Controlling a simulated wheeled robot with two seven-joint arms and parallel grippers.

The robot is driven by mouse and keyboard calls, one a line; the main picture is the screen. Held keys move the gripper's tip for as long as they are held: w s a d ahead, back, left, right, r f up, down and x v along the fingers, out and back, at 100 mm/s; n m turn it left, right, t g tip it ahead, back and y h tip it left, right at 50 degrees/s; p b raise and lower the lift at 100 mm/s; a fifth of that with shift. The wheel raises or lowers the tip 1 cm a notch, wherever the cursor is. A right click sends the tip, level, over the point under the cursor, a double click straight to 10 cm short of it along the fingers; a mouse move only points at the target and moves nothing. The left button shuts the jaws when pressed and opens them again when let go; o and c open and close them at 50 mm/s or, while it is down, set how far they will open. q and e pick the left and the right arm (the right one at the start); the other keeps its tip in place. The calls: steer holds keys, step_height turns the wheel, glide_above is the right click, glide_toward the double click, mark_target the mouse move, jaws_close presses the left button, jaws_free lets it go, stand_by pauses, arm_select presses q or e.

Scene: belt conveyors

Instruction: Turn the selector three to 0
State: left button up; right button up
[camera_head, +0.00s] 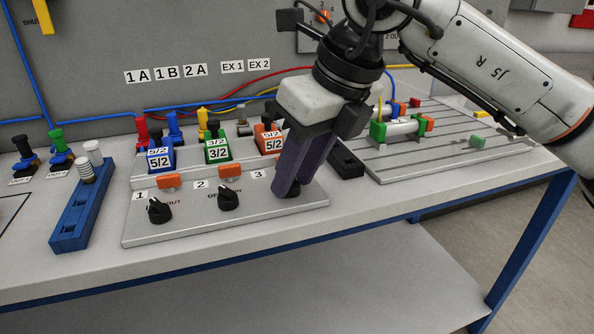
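The grey selector panel (240,222) lies on the bench with black knobs marked 1, 2 and 3. Selector one (159,210) and selector two (228,198) stand clear at the left and middle. Selector three (293,191) is mostly hidden behind the fingers of my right gripper (288,188), just right of the "3" label. The fingers point down and are around or right against this knob. Its pointer direction cannot be seen, and I cannot tell how firmly the fingers close on it. My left gripper is not in view.
Blue, green and orange valve blocks (217,149) stand behind the panel. A blue bar (78,212) with a metal fitting lies at the left. A slotted plate (440,138) with a green-ended cylinder is at the right. The bench's front edge is close before the panel.

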jaws_close()
